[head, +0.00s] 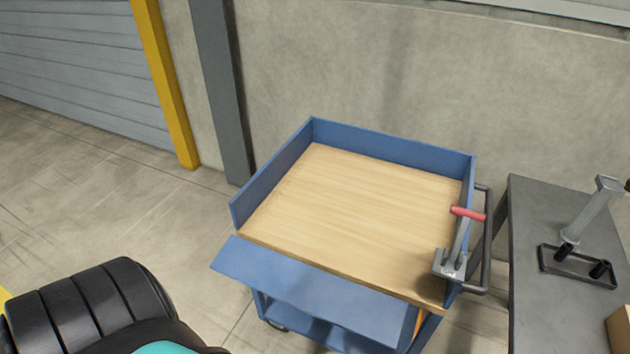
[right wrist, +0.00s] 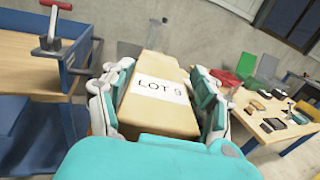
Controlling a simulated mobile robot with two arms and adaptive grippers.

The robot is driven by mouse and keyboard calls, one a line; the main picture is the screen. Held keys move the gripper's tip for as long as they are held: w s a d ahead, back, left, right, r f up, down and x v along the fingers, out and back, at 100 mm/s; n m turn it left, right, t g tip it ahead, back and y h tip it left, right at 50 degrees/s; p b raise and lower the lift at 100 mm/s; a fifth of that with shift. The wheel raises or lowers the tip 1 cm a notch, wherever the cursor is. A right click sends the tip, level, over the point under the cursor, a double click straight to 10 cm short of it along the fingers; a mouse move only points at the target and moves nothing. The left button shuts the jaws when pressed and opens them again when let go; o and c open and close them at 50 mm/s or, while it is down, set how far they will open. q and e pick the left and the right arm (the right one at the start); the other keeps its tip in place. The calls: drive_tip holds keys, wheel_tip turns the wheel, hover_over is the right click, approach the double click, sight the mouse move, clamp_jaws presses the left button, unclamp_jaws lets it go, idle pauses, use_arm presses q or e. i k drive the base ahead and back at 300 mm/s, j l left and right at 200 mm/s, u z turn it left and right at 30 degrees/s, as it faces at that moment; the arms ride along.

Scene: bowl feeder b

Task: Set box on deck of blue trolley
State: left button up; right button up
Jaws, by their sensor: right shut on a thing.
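The blue trolley (head: 370,300) stands near the wall in the head view. Its bare wooden deck (head: 350,210) has raised blue walls at the left, back and right, and a blue flap folded outward at the front. In the right wrist view my right gripper (right wrist: 160,92) is shut on a tan box (right wrist: 158,117) with a white label reading "LOT" and a character. The trolley's deck edge (right wrist: 30,75) shows to the left of the box there, apart from it. My left gripper is not in view.
A red-handled toggle clamp (head: 455,250) stands at the deck's front right corner, beside a black push handle (head: 487,240). A grey table (head: 535,215) with a black-based stand is on the right. A wooden table (right wrist: 260,138) with several small items is at right in the wrist view.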

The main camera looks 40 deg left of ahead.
sight(365, 203)
drive_tip(key=i+j, duration=0.1)
drive_tip(key=j, duration=0.4)
drive_tip(key=j+u, duration=0.1)
drive_tip(key=j, duration=0.4)
drive_tip(key=i+j, duration=0.15)
drive_tip(key=j, duration=0.35)
drive_tip(key=i+j, duration=0.2)
drive_tip(key=i, duration=0.2)
drive_tip(key=u, duration=0.05)
